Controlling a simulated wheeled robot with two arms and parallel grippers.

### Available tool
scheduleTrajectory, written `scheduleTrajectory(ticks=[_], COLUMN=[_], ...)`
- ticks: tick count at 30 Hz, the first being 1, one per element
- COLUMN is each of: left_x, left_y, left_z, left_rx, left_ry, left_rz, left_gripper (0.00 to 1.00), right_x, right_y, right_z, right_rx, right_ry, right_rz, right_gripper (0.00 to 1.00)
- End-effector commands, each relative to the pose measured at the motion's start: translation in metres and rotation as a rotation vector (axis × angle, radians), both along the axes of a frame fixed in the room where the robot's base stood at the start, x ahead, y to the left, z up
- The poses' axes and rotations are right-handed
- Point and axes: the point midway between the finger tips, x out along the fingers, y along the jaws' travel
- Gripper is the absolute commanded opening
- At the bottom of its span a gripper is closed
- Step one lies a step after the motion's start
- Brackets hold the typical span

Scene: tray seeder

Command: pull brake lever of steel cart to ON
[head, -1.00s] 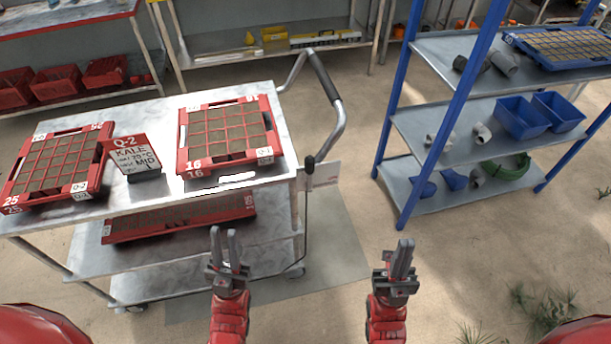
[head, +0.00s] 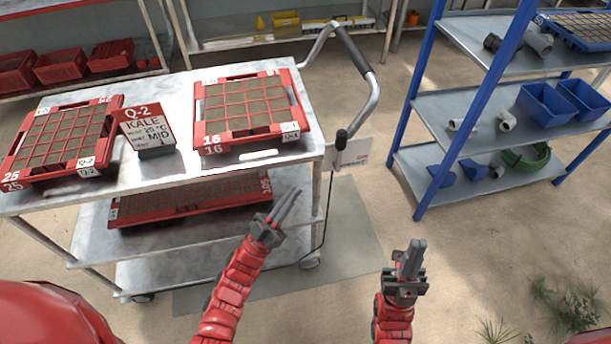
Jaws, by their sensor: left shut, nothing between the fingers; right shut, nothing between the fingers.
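The steel cart (head: 183,93) stands at the left with red seed trays on its top and middle shelves. Its brake lever (head: 341,139), a short upright piece with a black knob, is at the cart's right end beside a white plate (head: 356,152). The lettering on the plate is too small to read. My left gripper (head: 287,206) is shut and empty, in front of the cart's right end, below and left of the lever and apart from it. My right gripper (head: 412,258) is shut and empty, over the floor to the right of the cart.
The cart's push handle (head: 354,55) rises behind the lever. A red tray (head: 199,137) and a Q-2 KALE sign (head: 147,128) stand on the cart top. A blue-framed shelf (head: 466,141) stands at the right. Floor between cart and shelf is clear.

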Motion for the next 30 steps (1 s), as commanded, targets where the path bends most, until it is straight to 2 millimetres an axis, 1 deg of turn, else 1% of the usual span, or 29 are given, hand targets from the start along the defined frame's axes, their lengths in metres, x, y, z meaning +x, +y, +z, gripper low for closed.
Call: scheduleTrajectory(ticks=[1,13,15,21,30], left_x=[0.003,0.044,0.054,0.069,0.072], left_y=[-0.004,-0.046,-0.054,-0.069,-0.074], left_z=[0.008,0.067,0.064,0.064,0.063], left_rx=[-0.001,-0.003,-0.003,-0.002,-0.002], left_ry=[-0.006,-0.007,-0.001,-0.003,-0.001], left_rz=[-0.002,-0.001,0.0,-0.001,-0.001], left_gripper=[0.0,0.0,0.0,0.0,0.0], right_x=[0.0,0.0,0.0,0.0,0.0], right_y=[0.0,0.0,0.0,0.0,0.0], right_z=[0.002,0.011,0.01,0.01,0.01], right_rx=[0.0,0.0,0.0,0.0,0.0], right_ry=[0.0,0.0,0.0,0.0,0.0], right_rz=[0.0,0.0,0.0,0.0,0.0], right_gripper=[0.0,0.0,0.0,0.0,0.0])
